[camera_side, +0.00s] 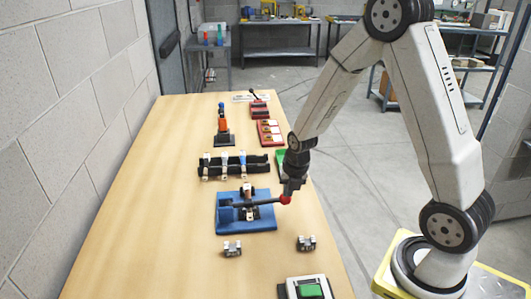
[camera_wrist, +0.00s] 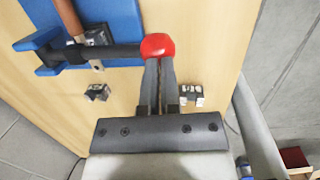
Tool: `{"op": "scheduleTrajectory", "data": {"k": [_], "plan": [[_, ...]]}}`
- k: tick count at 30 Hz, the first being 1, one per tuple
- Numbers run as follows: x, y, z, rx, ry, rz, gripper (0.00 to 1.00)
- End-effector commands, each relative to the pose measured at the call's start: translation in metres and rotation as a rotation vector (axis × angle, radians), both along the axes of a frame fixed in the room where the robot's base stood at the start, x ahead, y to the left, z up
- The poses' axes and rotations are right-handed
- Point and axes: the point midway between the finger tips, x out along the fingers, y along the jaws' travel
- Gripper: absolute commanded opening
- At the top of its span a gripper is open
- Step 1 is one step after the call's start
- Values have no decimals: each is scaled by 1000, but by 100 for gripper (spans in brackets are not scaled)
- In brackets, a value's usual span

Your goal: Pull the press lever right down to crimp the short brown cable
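The press has a blue base (camera_side: 228,222) and a dark lever (camera_side: 262,202) ending in a red knob (camera_side: 285,199). The lever lies nearly level, pointing right over the table edge side. In the wrist view the red knob (camera_wrist: 157,46) sits at the fingertips, and the lever (camera_wrist: 110,51) runs left from it. My gripper (camera_wrist: 160,62) looks shut, with a thin gap between its fingers; its tips meet the knob, which is wider than they are. In the side view my gripper (camera_side: 289,189) is just above the knob. A brown cable (camera_wrist: 67,16) stands in the press beside the lever.
Two small metal blocks (camera_side: 232,248) (camera_side: 306,243) lie in front of the press. A green button box (camera_side: 311,290) is nearest the camera. A black cable rack (camera_side: 233,170) stands behind, with an orange-and-black device (camera_side: 222,130) farther back. The table's left part is clear.

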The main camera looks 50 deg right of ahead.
Motion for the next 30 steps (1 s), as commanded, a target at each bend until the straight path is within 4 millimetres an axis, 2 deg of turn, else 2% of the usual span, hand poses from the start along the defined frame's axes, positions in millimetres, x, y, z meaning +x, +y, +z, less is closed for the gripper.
{"op": "scheduleTrajectory", "data": {"k": [6, 16, 23, 30], "plan": [[-4, -3, -17, 1, 5, 0, 0], [-5, -4, -18, 0, 4, 1, 0], [-6, -4, -14, -1, 2, 0, 0], [-10, -4, 2, -1, 0, -1, 0]]}}
